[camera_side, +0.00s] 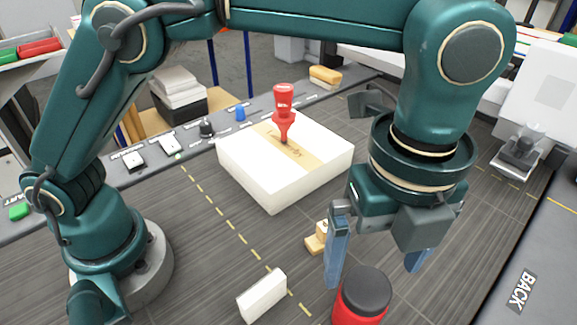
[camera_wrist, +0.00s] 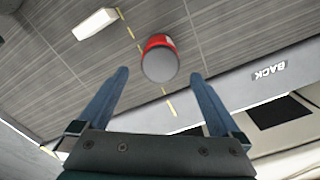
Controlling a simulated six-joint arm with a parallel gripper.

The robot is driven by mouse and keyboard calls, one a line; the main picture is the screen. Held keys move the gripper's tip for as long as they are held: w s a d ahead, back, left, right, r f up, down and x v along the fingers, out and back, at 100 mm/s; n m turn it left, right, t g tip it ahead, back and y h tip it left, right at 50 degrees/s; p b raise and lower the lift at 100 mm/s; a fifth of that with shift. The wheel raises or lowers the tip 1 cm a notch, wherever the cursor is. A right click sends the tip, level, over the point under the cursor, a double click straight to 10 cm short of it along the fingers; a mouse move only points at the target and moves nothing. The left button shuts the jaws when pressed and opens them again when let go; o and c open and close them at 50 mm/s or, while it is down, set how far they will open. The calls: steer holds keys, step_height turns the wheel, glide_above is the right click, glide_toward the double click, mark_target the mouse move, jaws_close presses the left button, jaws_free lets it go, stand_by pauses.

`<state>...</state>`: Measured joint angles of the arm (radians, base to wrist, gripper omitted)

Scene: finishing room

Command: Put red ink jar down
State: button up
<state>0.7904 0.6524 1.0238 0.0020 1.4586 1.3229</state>
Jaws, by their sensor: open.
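The red ink jar (camera_side: 361,299) with a dark grey lid stands upright on the grey wood-look table at the bottom of the side view, partly cut off by the frame edge. In the wrist view the jar (camera_wrist: 160,58) shows lid-first, beyond and between the fingertips. My gripper (camera_side: 375,270) is open with its two blue fingers spread and pointing down. In the wrist view my gripper (camera_wrist: 158,75) has nothing between its fingers. I cannot tell the exact gap between fingertips and jar.
A large white block (camera_side: 240,165) with a tan strip has a red stamp-like tool (camera_side: 284,105) on it. A small white block (camera_side: 262,295) lies left of the jar. A small wooden piece (camera_side: 317,240) sits behind it. A "BACK" label (camera_side: 521,292) marks the right edge strip.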

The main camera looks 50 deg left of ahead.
steer(key=a+r+n+t+h, duration=0.1)
steer(key=a+r+n+t, duration=0.35)
steer(key=a+n, duration=0.8)
steer(key=s+a+f+n, duration=0.1)
steer(key=s+a+n, duration=0.2)
steer(key=a+n, duration=0.2)
steer(key=s+a+n+t+y, duration=0.1)
steer(key=s+a+n, duration=0.2)
steer(key=a+n, duration=0.3)
steer(key=shift+a+f+n, duration=0.2)
steer(key=shift+f+n, duration=0.15)
steer(key=shift+f, duration=0.05)
